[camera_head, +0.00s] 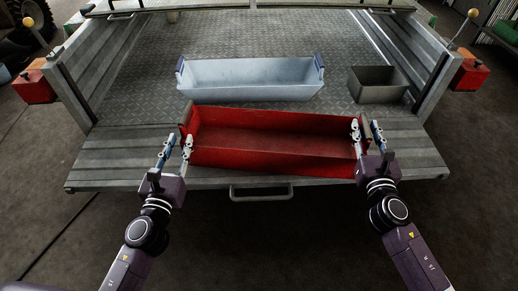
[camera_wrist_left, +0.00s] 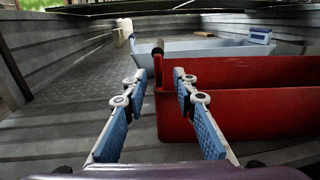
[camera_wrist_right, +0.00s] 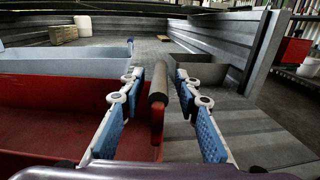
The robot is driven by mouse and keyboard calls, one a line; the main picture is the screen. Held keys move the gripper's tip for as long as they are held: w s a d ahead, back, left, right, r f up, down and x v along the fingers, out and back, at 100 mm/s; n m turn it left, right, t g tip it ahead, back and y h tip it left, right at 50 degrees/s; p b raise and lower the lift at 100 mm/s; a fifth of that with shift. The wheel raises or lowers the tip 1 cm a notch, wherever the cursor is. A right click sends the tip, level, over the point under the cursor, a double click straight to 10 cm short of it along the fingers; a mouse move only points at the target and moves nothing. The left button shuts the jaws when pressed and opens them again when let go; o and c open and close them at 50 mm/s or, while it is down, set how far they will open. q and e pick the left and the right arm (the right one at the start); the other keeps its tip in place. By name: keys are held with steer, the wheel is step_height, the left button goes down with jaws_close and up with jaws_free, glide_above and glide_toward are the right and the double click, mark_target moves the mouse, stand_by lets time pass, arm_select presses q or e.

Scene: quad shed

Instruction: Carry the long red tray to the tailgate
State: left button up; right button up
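The long red tray (camera_head: 275,157) is at the tailgate (camera_head: 110,158), lengthwise across it and level; it looks set down on the boards. My left gripper (camera_head: 178,140) is open at the tray's left end. In the left wrist view the tray's left handle (camera_wrist_left: 158,47) shows beyond and between the spread fingers (camera_wrist_left: 157,88). My right gripper (camera_head: 366,126) is open at the tray's right end. In the right wrist view the right handle (camera_wrist_right: 159,88) stands between the spread fingers (camera_wrist_right: 158,82), apparently clear of both pads. The tray looks empty.
A pale blue-grey tray (camera_head: 250,82) with blue handles lies just behind the red tray on the bed. A small grey bin (camera_head: 378,88) stands to its right. Side walls (camera_head: 92,75) bound the bed. A tailgate handle (camera_head: 260,193) juts out in front.

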arm_select(q)
steer(key=s, duration=0.4)
steer(key=shift+s, duration=0.3)
arm_select(e)
steer(key=s, duration=1.2)
